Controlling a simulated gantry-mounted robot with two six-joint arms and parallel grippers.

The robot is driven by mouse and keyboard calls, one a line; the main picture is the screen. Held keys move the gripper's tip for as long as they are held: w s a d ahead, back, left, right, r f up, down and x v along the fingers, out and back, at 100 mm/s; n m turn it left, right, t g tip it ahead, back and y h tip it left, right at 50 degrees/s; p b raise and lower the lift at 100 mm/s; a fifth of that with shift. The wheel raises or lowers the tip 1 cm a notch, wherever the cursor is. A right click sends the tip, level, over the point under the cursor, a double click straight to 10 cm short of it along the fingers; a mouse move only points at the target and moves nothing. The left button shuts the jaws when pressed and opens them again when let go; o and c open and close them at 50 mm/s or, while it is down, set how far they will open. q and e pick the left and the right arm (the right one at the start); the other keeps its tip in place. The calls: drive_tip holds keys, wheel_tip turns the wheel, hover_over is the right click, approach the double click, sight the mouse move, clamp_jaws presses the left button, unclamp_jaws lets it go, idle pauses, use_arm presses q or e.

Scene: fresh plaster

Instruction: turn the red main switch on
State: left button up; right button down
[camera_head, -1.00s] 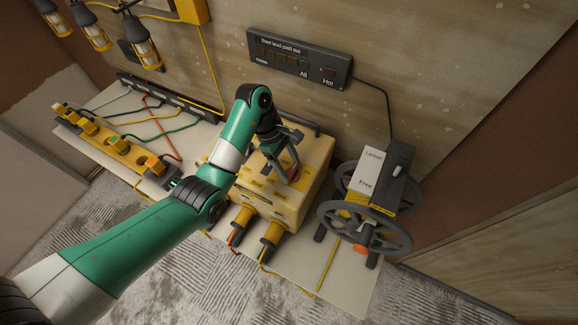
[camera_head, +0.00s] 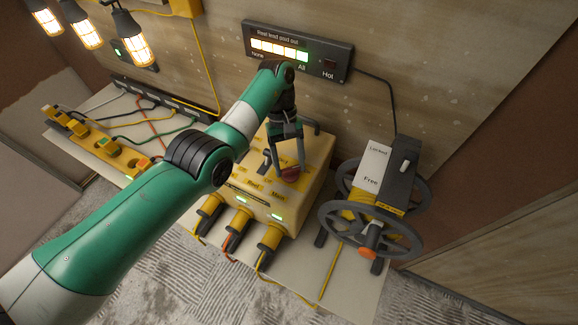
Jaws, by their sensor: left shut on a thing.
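My right gripper is not in view.
A cable reel (camera_head: 372,222) stands right of the box. A wall panel (camera_head: 297,52) shows a lit bar. Lit lamps (camera_head: 130,31) hang at upper left. A yellow socket strip (camera_head: 107,146) with coloured cables lies at left.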

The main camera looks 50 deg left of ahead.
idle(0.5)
use_arm(q)
drive_tip(key=o, duration=1.4)
drive_tip(key=shift+c, duration=0.2)
